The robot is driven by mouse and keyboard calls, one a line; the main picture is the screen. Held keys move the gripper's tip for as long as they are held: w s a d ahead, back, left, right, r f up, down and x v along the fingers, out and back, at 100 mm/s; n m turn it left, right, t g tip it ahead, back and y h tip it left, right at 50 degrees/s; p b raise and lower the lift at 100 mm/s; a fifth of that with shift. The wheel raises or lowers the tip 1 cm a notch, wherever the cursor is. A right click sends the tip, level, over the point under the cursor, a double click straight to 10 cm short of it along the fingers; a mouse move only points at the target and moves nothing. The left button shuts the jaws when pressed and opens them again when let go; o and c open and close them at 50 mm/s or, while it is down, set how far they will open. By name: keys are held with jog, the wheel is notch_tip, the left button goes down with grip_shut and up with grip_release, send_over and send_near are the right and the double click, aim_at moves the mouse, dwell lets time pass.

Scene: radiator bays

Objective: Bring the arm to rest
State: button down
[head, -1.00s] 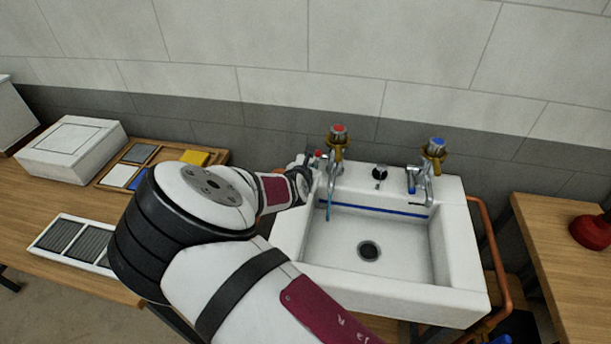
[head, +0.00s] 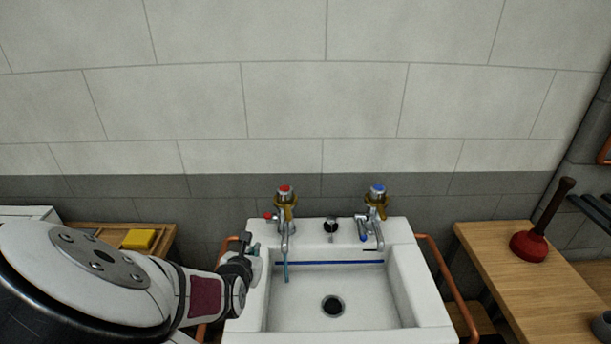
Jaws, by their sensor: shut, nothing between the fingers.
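My gripper (head: 249,250) is shut and empty. It is at the left rim of the white sink (head: 437,318), left of the red-topped tap (head: 285,198), and looks apart from that tap. I cannot tell whether it touches the rim. My arm reaches in from the lower left and hides part of the left bench. A thin blue stream (head: 286,272) hangs below the red-topped tap's spout into the basin. The blue-topped tap (head: 376,196) stands at the right, with no stream visible.
A black plug (head: 331,226) sits between the taps. A copper pipe (head: 452,290) runs down the sink's right side. A red plunger (head: 530,247) stands on the right wooden bench (head: 500,275). A yellow block (head: 139,239) lies in a wooden tray at left. The wall (head: 320,100) behind is bare.

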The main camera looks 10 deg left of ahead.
jog(key=w+d+r+m+g+h, duration=0.1)
jog(key=w+d+r+m+h, duration=0.2)
jog(key=d+r+m, duration=0.7)
jog(key=w+d+r+m+g+h, duration=0.1)
jog(key=w+d+r+m+h, duration=0.2)
jog(key=d+r+m, duration=0.75)
jog(key=s+d+r+m+g, duration=0.1)
jog(key=s+d+r+m, duration=0.15)
jog(key=d, duration=0.65)
jog(key=s+d+r+m+g, duration=0.15)
jog(key=s+d, duration=0.25)
jog(key=d, duration=0.5)
jog(key=s+d+r+m+y, duration=0.1)
jog(key=s+r+m, duration=0.1)
jog(key=s+m, duration=0.2)
jog(key=s+d+r+m+g+y, duration=0.1)
jog(key=s+d+r+m, duration=0.1)
jog(key=s, duration=0.8)
jog(key=s+d+r+m+y, duration=0.2)
jog(key=s+m, duration=0.3)
jog(key=s, duration=0.3)
jog(key=shift+r+m, duration=0.25)
jog(key=shift+m, duration=0.1)
jog(key=shift+g, duration=0.25)
